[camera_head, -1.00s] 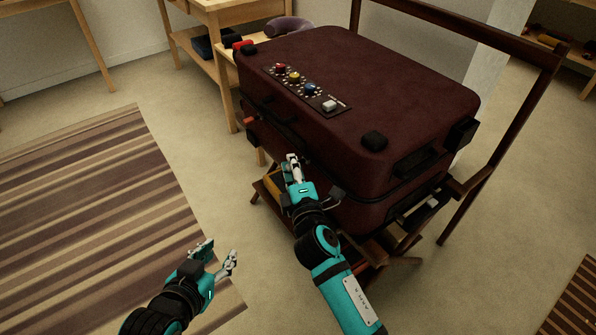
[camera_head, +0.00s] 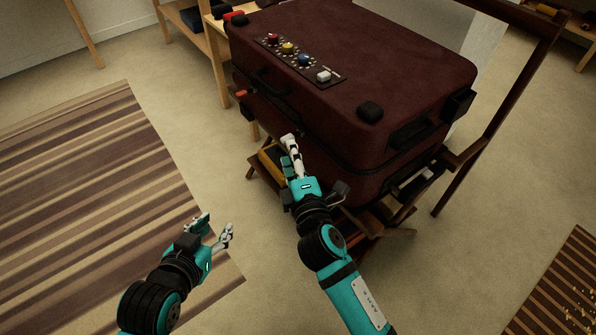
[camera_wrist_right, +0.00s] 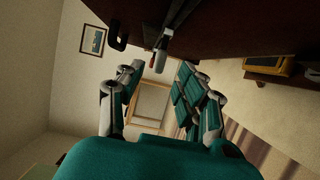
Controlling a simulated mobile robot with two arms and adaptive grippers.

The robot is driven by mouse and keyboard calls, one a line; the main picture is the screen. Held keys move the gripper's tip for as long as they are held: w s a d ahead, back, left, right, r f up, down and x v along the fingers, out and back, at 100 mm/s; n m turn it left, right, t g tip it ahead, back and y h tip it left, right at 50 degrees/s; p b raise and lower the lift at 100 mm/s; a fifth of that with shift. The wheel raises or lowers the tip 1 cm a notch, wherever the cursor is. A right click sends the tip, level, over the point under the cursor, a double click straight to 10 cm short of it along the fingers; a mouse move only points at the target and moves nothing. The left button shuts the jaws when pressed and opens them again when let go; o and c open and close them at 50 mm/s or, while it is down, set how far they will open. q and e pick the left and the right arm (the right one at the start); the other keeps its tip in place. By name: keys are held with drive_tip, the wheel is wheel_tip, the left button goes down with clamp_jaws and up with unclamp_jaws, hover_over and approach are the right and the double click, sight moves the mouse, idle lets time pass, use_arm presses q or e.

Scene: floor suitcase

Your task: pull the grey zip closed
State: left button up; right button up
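The closed maroon suitcase (camera_head: 350,60) lies flat on a wooden stand, its seam running round the side. In the right wrist view, the dark seam (camera_wrist_right: 183,25) runs along the suitcase side. A small grey piece with a red part beside it, perhaps the zip pull (camera_wrist_right: 161,58), hangs at the seam's end, between and beyond my fingertips in the picture. My right gripper (camera_head: 288,151) is beside the suitcase's near side; its fingers (camera_wrist_right: 160,75) are apart with nothing between them. I cannot tell whether they touch the pull. My left gripper (camera_head: 216,226) is open and empty, over the floor.
A panel with several coloured knobs (camera_head: 300,60) is on the lid. A wooden rack post (camera_head: 490,110) rises at the right. A wooden table (camera_head: 219,60) stands behind. The striped rug and floor at left are clear.

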drive_tip(key=v, duration=0.6)
idle(0.4)
